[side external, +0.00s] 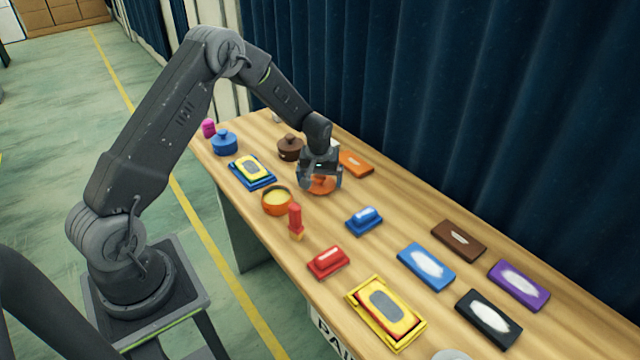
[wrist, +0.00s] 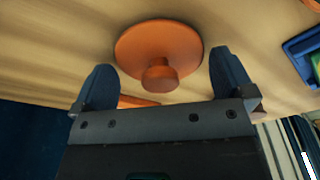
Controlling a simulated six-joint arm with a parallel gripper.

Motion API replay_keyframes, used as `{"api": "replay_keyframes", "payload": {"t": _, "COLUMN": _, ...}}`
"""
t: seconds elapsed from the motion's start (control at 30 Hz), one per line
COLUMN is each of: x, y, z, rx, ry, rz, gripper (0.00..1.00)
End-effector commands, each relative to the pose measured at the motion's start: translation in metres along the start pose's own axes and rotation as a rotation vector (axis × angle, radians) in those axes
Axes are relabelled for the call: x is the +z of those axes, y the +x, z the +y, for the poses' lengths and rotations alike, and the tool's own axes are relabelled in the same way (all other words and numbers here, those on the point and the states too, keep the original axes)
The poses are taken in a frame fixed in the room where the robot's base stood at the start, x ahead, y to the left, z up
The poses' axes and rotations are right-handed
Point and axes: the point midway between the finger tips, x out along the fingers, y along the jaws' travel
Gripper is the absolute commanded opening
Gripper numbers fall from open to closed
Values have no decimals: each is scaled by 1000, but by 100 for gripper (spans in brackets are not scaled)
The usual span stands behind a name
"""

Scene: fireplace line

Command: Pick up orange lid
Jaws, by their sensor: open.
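The orange lid (wrist: 158,47) is a round disc with a knob, and it lies flat on the wooden table. In the wrist view its knob (wrist: 159,76) points toward my gripper (wrist: 165,80), between the two finger tips in the picture. The fingers are open, one to each side of the knob, with nothing held. In the side view the lid (side external: 322,186) shows just below my gripper (side external: 320,180), partly hidden by the fingers. I cannot tell whether the fingers touch it.
An orange pot (side external: 277,202) with yellow contents stands near the lid. An orange block (side external: 356,163) lies behind my gripper and a brown lidded pot (side external: 290,148) stands to its left. A red bottle (side external: 296,222) stands in front. A blue curtain (side external: 480,130) hangs behind the table.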

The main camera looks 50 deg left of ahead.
Motion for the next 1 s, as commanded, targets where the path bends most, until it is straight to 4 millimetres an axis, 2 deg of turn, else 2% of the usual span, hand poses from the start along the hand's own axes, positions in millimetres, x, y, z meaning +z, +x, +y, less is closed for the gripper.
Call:
{"api": "replay_keyframes", "payload": {"t": 0.27, "x": 0, "y": 4, "z": 0, "rx": 1, "ry": 0, "rz": 1, "gripper": 100}}
{"api": "replay_keyframes", "payload": {"t": 0.63, "x": 0, "y": 4, "z": 0, "rx": 1, "ry": 1, "rz": 1, "gripper": 67}}
{"api": "replay_keyframes", "payload": {"t": 1.0, "x": -2, "y": -2, "z": 0, "rx": 2, "ry": 0, "rz": 3, "gripper": 66}}
